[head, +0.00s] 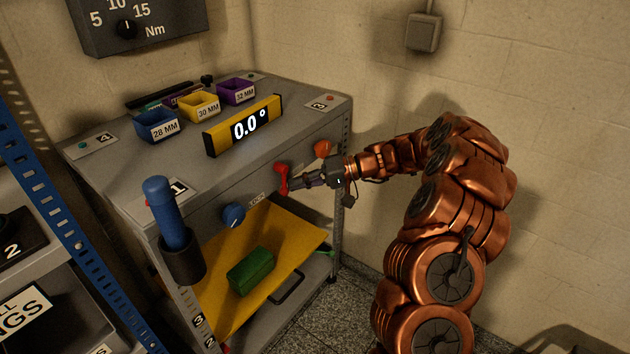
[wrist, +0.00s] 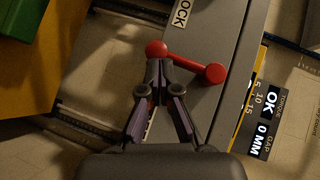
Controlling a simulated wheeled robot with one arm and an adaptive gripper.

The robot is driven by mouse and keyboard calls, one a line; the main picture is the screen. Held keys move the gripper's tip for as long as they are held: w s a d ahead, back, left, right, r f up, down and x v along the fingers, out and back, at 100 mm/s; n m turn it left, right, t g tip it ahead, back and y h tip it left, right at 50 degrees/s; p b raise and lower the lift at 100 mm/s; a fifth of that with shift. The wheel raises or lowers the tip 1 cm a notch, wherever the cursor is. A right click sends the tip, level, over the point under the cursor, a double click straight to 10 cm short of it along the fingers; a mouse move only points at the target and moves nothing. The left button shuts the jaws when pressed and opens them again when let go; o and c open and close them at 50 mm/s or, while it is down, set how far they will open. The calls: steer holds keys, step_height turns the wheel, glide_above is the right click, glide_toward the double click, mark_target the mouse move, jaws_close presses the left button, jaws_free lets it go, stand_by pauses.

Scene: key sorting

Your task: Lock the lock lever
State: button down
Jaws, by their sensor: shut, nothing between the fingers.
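The red lock lever (head: 282,178) is on the front face of the grey cabinet, right of a small label. In the wrist view the lever (wrist: 187,60) is a red bar with a round knob at each end, slanting from upper left to lower right. The label beside it reads LOCK (wrist: 181,13). My gripper (head: 293,183) is shut and empty at the lever. In the wrist view the fingertips (wrist: 157,72) are right below the lever's left knob; I cannot tell whether they touch it.
A blue knob (head: 233,214) is left of the lever and an orange knob (head: 322,148) is to its right. A yellow sloping panel (head: 290,237) with a green block (head: 251,270) lies below. A blue handle (head: 167,212) stands in a dark holder at the cabinet's left front.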

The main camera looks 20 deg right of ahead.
steer(key=m+y, duration=0.1)
steer(key=s+a+f+m+y+b, duration=0.1)
steer(key=shift+a+y, duration=0.25)
steer(key=shift+y, duration=0.05)
steer(key=shift+r, duration=0.2)
steer(key=shift+w, duration=0.1)
steer(key=shift+d, duration=0.1)
steer(key=d+f, duration=0.1)
steer(key=d, duration=1.2)
steer(key=shift+s+f, duration=0.2)
steer(key=shift+f, duration=0.1)
steer(key=shift+a, duration=0.15)
